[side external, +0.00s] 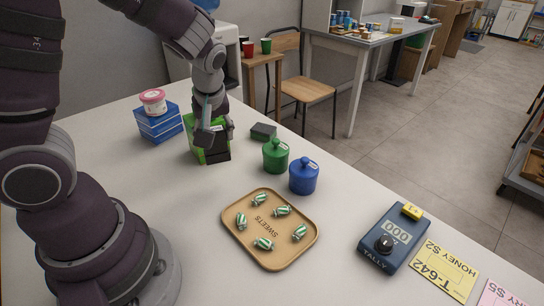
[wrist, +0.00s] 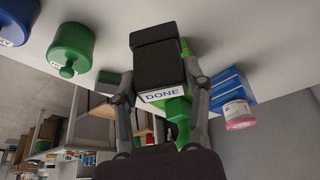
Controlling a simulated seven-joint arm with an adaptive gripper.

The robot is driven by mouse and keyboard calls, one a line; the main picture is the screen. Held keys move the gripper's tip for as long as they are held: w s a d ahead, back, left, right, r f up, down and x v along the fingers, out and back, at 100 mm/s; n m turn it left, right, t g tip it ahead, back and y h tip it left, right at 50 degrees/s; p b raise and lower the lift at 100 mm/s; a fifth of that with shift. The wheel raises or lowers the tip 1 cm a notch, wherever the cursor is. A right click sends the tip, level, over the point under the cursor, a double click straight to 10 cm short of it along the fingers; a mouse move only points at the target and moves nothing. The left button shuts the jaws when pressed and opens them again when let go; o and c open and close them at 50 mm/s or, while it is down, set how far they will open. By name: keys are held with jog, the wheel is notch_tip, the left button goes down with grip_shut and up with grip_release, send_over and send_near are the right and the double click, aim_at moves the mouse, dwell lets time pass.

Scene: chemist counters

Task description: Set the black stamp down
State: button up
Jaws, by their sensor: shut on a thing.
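The black stamp (wrist: 157,65) is between the two fingers of my gripper (wrist: 160,95) in the wrist view, with a white "DONE" label facing the camera. In the side view my gripper (side external: 207,137) points down over the counter's far left part, with the dark body of the stamp (side external: 221,152) low under it. Whether the stamp's base touches the counter I cannot tell. A bright green object (side external: 193,126) stands right beside and partly behind the stamp; it also shows in the wrist view (wrist: 178,110), mostly hidden.
Blue boxes (side external: 160,126) with a pink-lidded tub (side external: 153,101) stand left of my gripper. A dark flat pad (side external: 263,131), a green jar (side external: 276,155) and a blue jar (side external: 304,176) stand right. A sweets tray (side external: 232,226) and tally counter (side external: 393,237) lie nearer.

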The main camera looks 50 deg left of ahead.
aim_at(218, 157)
notch_tip(218, 157, down, 7)
jog(key=shift+r, duration=0.2)
jog(key=shift+f, duration=0.1)
jog(key=o, duration=1.1)
jog(key=shift+o, duration=0.2)
jog(key=s+d+r+m+t+h, duration=0.2)
jog(key=s+d+r+m, duration=0.1)
jog(key=r+m, duration=0.3)
jog(key=s+d+r+m+t+h, duration=0.1)
jog(key=s+d+r+m, duration=0.3)
jog(key=r, duration=0.7)
jog(key=d+m+h, duration=0.1)
jog(key=d+m, duration=0.1)
jog(key=m, duration=0.1)
jog(key=shift+s+m+t, duration=0.2)
jog(key=shift+m+t, duration=0.1)
jog(key=shift+t, duration=0.1)
